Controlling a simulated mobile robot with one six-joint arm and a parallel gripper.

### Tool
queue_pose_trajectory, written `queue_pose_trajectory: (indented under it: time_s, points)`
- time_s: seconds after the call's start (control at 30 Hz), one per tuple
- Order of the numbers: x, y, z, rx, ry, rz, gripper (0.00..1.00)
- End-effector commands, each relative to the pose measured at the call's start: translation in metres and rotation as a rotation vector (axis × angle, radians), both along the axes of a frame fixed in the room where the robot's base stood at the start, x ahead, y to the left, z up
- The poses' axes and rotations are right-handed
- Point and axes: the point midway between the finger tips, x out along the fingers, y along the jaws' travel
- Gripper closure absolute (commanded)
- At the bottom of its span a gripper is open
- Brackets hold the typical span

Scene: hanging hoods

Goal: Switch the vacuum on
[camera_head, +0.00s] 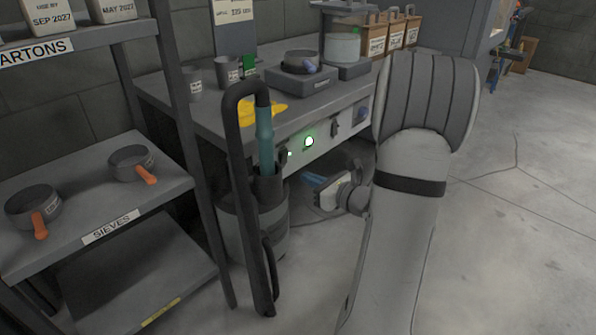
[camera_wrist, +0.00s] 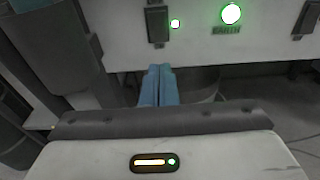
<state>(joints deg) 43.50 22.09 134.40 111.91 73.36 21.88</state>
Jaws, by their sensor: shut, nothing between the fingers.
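The vacuum looks like a grey drum (camera_head: 240,230) under the bench's front, with a black bent tube (camera_head: 235,150) and a teal pipe (camera_head: 265,140) standing up from it. A larger lit green lamp (camera_wrist: 230,14) is above the label "EARTH". My gripper (camera_head: 308,181) is shut and empty, its blue fingertips (camera_wrist: 159,70) together below the switch and apart from it in the wrist view. I cannot tell the switch's position.
The bench (camera_head: 185,105) holds cups, a yellow cloth (camera_head: 262,111) and a balance-like device (camera_head: 302,80). A shelf rack (camera_head: 110,200) with two orange-handled sieves stands at left. The black tube rises left of my gripper. Open floor (camera_head: 510,230) lies to the right.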

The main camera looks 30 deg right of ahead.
Motion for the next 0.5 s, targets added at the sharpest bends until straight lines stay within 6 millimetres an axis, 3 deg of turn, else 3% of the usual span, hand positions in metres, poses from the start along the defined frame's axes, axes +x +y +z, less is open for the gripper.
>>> queue_pose_trajectory:
  time_s: [0.1, 0.23, 0.5]
  points:
    - [-0.027, -0.011, 0.000, 0.003, 0.003, -0.006, 1.00]
    - [-0.049, -0.018, -0.004, 0.003, 0.003, -0.002, 1.00]
    - [-0.070, -0.024, -0.008, 0.001, 0.001, 0.003, 1.00]
